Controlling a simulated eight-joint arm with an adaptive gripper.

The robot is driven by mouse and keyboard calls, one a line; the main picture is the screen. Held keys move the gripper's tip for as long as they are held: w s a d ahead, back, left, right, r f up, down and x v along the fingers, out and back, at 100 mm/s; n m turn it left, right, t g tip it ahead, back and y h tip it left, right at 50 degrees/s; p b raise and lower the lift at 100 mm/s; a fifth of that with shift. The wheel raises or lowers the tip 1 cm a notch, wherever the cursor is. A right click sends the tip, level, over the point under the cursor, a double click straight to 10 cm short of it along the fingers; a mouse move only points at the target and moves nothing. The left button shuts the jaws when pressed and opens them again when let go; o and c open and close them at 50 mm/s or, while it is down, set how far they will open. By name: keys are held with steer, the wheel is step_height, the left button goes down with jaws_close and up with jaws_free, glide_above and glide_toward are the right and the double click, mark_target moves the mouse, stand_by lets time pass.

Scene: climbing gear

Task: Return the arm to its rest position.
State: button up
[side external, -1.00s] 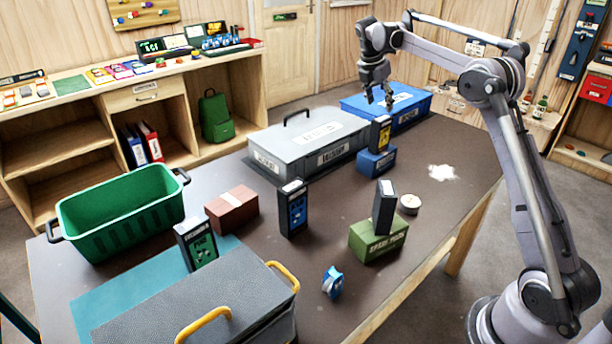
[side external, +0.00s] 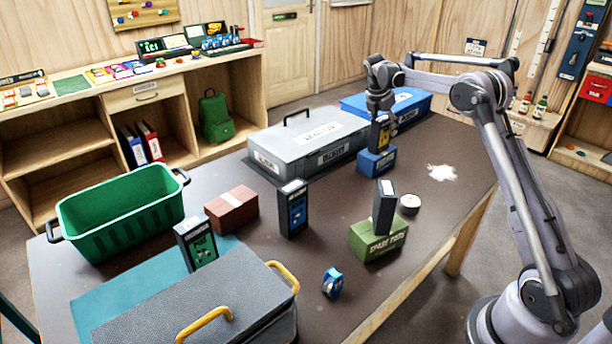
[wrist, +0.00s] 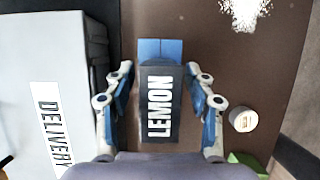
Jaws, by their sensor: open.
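My gripper (side external: 381,108) is low over the table, above a dark box with a yellow front (side external: 380,133) that stands on a small blue block (side external: 376,162). In the wrist view the box's dark top (wrist: 159,105) reads LEMON. My gripper's open fingers (wrist: 159,103) are on either side of that box, with a gap on each side. The blue block (wrist: 160,49) shows beyond the box's top edge.
A grey lidded case (side external: 312,140) is left of the box, and a blue case (side external: 410,108) is behind it. A green block (side external: 365,240) holds another dark box (side external: 384,207). A white round tin (side external: 410,203) and white powder (side external: 442,173) lie to the right.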

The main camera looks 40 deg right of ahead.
mark_target(387, 117)
steer(key=shift+r, duration=0.3)
steer(key=shift+f, duration=0.4)
steer(key=v, duration=1.1)
steer(key=shift+a, duration=0.15)
steer(key=x, duration=1.2)
step_height(387, 117, up, 4)
steer(key=shift+f, duration=0.1)
steer(key=shift+s+r, duration=0.25)
steer(key=shift+r, duration=0.05)
